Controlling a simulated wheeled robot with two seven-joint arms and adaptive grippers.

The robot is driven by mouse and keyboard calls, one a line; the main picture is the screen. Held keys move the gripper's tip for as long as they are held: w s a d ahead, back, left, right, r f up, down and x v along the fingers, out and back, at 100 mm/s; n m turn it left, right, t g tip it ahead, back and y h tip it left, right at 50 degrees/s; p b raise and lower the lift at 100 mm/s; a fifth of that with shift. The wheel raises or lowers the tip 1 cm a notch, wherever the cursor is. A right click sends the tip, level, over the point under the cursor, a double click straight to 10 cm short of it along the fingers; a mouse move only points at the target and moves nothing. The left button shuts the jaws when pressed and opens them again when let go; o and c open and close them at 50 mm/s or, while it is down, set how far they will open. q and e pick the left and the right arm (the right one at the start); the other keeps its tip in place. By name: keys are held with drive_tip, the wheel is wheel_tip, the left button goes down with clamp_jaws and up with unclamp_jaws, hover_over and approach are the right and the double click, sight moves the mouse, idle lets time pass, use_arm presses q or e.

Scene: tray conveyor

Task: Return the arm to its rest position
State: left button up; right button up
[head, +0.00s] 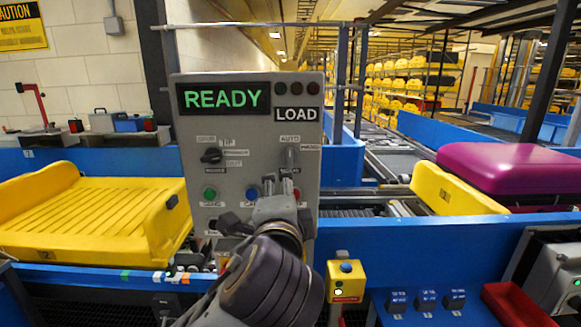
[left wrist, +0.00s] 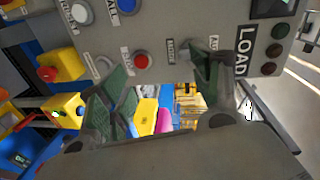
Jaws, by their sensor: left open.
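My left gripper (head: 288,192) is in front of the grey control panel (head: 240,130), with its arm coming up from the bottom of the head view. In the left wrist view its two fingers (left wrist: 165,95) are apart with nothing between them, and the panel's buttons and labels show close by. The panel's screen reads READY (head: 223,98) in green, beside a LOAD label (head: 296,114). The gripper hides part of the panel's lower right. I cannot tell whether a finger touches the panel. My right gripper is not in view.
A yellow tray (head: 95,215) lies at the left, empty. Another yellow tray (head: 450,190) at the right bears a purple suitcase (head: 510,170). A yellow button box (head: 345,278) stands on the front blue rail. A red bin (head: 518,305) is at the lower right.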

use_arm(q)
drive_tip(key=a+f+n+g, duration=0.4)
drive_tip(key=a+f, duration=0.1)
drive_tip(key=f, duration=0.8)
drive_tip(key=a+f+n+g, duration=0.3)
drive_tip(key=a+f, duration=0.2)
drive_tip(key=f, duration=0.7)
drive_tip(key=s+a+f+n+g, duration=0.3)
drive_tip(key=s+a+f+n, duration=0.15)
drive_tip(key=s+f, duration=0.5)
drive_tip(key=s+a+f+n+g, duration=0.3)
drive_tip(key=s+a+f, duration=0.3)
drive_tip(key=f, duration=0.6)
drive_tip(key=s+a+f+g, duration=0.1)
drive_tip(key=s+f, duration=0.1)
drive_tip(key=f, duration=1.5)
drive_tip(key=s+a+f, duration=0.1)
drive_tip(key=f, duration=1.6)
drive_tip(key=s+a+f, duration=0.2)
drive_tip(key=s+f, duration=0.7)
drive_tip(key=s, duration=0.1)
drive_tip(key=s+a+f+g, duration=0.1)
drive_tip(key=s+a+f, duration=0.2)
drive_tip(key=s+f, duration=0.7)
drive_tip(key=shift+s+a, duration=0.3)
drive_tip(key=shift+s, duration=0.45)
drive_tip(key=shift+m, duration=0.25)
